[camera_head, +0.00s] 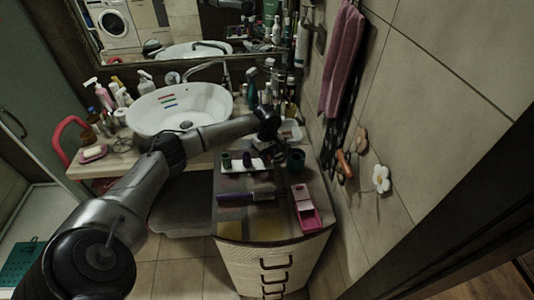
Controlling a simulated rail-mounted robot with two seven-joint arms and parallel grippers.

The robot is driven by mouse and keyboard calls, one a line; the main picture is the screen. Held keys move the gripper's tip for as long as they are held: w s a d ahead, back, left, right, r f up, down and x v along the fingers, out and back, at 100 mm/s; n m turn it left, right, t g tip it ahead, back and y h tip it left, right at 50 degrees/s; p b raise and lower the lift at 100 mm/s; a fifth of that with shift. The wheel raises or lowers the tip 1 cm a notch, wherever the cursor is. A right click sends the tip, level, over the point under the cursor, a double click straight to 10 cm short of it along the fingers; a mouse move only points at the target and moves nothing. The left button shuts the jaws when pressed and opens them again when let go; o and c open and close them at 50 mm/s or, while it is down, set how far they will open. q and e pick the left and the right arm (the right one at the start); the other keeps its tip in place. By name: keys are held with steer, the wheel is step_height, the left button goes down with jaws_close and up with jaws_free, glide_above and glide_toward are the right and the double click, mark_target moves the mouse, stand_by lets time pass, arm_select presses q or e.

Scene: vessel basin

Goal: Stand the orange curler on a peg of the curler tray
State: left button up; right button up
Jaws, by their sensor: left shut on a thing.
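The curler tray (229,169) is a pale strip on the cabinet top, with several dark green and dark curlers standing on it. My left gripper (278,155) points down just right of the tray, over the back of the cabinet top. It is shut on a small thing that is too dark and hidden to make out. I cannot pick out the orange curler. A larger dark green cylinder (296,160) stands close to the right of the gripper. My right gripper is out of view.
A purple cylindrical object (262,196) lies in front of the tray. A pink box (305,212) sits at the cabinet's right front. Bottles and the white basin (180,108) are behind. An orange-handled item (345,163) hangs on the right wall. The cabinet's left front is clear.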

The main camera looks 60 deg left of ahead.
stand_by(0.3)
arm_select(q)
steer(key=o, duration=1)
steer(key=shift+f, duration=0.1)
steer(key=shift+c, duration=0.2)
step_height(320, 180, up, 14)
steer(key=b, duration=0.1)
steer(key=shift+b, duration=0.3)
